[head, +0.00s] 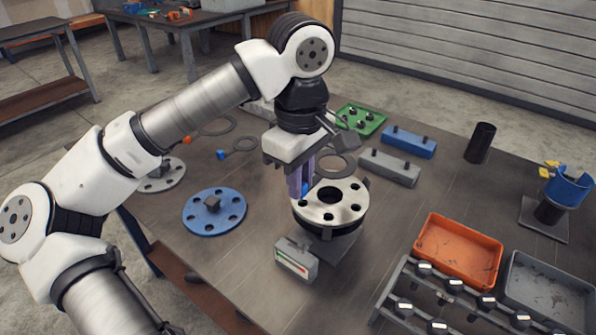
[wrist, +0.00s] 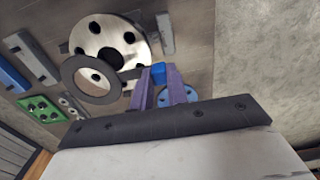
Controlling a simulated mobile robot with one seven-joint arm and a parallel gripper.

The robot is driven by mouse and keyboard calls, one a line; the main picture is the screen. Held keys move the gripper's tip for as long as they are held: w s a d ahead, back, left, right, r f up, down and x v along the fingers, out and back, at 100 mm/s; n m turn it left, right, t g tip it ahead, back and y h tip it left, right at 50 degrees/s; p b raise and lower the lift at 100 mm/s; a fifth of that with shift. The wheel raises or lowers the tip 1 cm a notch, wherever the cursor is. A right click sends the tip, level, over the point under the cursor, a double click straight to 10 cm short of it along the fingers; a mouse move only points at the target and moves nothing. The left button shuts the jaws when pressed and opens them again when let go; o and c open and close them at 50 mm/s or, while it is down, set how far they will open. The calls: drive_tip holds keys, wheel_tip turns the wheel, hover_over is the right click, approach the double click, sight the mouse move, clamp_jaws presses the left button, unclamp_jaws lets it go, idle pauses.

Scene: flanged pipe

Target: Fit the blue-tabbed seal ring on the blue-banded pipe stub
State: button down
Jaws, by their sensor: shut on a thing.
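My gripper (head: 301,190) points down beside the flange, its purple fingers shut on the blue tab (wrist: 158,72) of a dark, flat seal ring (wrist: 77,83). The ring also shows in the head view (head: 347,164), to the right of the fingers. In the wrist view the ring overlaps part of the silver flange (wrist: 129,31) and is off-centre from its bore. The flange (head: 343,215), with bolt holes and a central bore, tops a dark pipe stub (head: 330,230). I cannot see a blue band on it. Whether the ring touches the flange is unclear.
A blue flange disc (head: 215,227) and another blue-tabbed ring (head: 256,146) lie left. A small gauge box (head: 296,262) stands in front. An orange tray (head: 478,252), a rack (head: 405,290) and a blue cup on a stand (head: 569,189) are right. Grey (head: 390,169) and blue (head: 408,142) blocks lie behind.

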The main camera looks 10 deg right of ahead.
drive_tip(key=shift+f+b, duration=1.45)
drive_tip(key=shift+f, duration=1.05)
drive_tip(key=shift+b, duration=0.3)
drive_tip(key=shift+f+b, duration=0.8)
drive_tip(key=shift+f+b, duration=0.45)
drive_tip(key=shift+b, duration=0.15)
drive_tip(key=c, duration=1.3)
unclamp_jaws()
